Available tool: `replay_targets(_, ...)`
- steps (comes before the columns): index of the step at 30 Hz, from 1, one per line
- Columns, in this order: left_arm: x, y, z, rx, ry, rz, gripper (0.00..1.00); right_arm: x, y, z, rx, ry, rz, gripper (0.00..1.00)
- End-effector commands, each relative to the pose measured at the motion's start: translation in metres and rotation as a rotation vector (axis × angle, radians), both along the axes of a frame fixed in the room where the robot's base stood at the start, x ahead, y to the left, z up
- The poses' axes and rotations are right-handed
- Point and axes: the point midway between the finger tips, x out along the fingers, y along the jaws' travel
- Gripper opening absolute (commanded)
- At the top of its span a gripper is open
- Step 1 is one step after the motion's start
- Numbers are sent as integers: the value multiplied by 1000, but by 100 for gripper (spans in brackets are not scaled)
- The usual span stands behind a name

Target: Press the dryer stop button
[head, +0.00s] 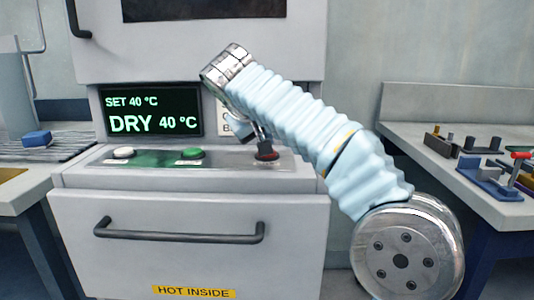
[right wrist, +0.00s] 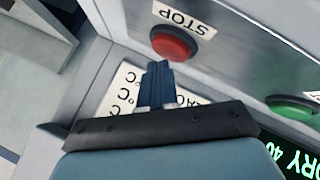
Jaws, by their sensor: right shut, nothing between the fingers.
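The red stop button (right wrist: 174,44), with a STOP label beside it, is on the dryer's panel in the right wrist view. In the head view it is at the panel's right end (head: 267,156), partly covered by dark parts above it. My right gripper (right wrist: 158,68) is shut and empty. Its dark blue fingertips are close to the button's edge; I cannot tell whether they touch it. My pale blue sleeved right arm reaches in from the right in the head view. The dryer display (head: 152,111) reads SET 40 °C and DRY 40 °C. My left gripper is not in view.
A green button (head: 192,153) and a white button (head: 123,152) sit left on the same panel. A drawer handle (head: 180,231) juts out below. A side table (head: 440,163) with fixtures stands right; a counter with a blue block (head: 37,139) stands left.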

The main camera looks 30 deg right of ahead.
Motion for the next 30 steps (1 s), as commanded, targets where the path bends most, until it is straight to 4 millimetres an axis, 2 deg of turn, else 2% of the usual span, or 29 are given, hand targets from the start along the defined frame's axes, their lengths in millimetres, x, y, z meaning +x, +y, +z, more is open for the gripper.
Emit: replay_targets(30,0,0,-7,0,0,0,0,0,0,-8,0,0,0,0)
